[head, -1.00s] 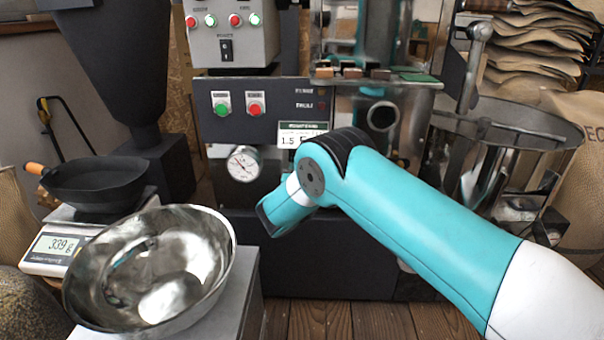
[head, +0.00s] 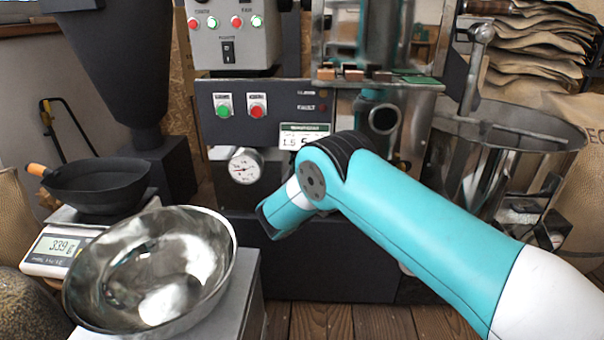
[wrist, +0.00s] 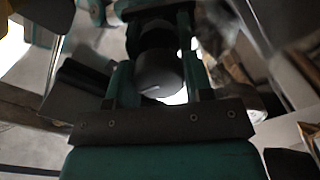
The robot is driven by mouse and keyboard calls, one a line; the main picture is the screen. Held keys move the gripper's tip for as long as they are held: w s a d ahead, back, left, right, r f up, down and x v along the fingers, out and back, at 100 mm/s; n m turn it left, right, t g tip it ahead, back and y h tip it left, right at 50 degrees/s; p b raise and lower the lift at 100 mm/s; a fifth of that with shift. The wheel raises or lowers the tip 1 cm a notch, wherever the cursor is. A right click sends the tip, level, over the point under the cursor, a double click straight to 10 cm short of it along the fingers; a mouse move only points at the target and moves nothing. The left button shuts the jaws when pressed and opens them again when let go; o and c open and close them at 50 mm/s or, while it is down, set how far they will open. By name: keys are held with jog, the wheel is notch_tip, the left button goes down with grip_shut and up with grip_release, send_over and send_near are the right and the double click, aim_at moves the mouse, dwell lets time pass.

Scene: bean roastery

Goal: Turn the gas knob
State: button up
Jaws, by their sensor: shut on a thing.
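The gas knob (wrist: 158,75) is a dark round knob with a pale line on its face, in the middle of the wrist view. My gripper (wrist: 161,62) is shut on it, with one finger on each side. In the head view the knob and my fingers are hidden behind my teal arm, which reaches to the front of the roaster. A round white gauge (head: 245,166) is on the roaster, left of my arm.
The roaster's switch panel (head: 283,112) with green and red buttons is above the gauge. A steel bowl (head: 205,238) and a scale (head: 50,250) with a black pan (head: 97,187) stand at the left. A round steel bin (head: 545,137) is at the right.

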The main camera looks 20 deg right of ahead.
jog(key=shift+s+f+n, duration=0.1)
jog(key=shift+f+n, duration=0.05)
jog(key=shift+n, duration=0.95)
jog(key=shift+f+n, duration=0.15)
jog(key=shift+n, duration=0.95)
jog(key=o, duration=0.9)
jog(key=shift+r, duration=0.1)
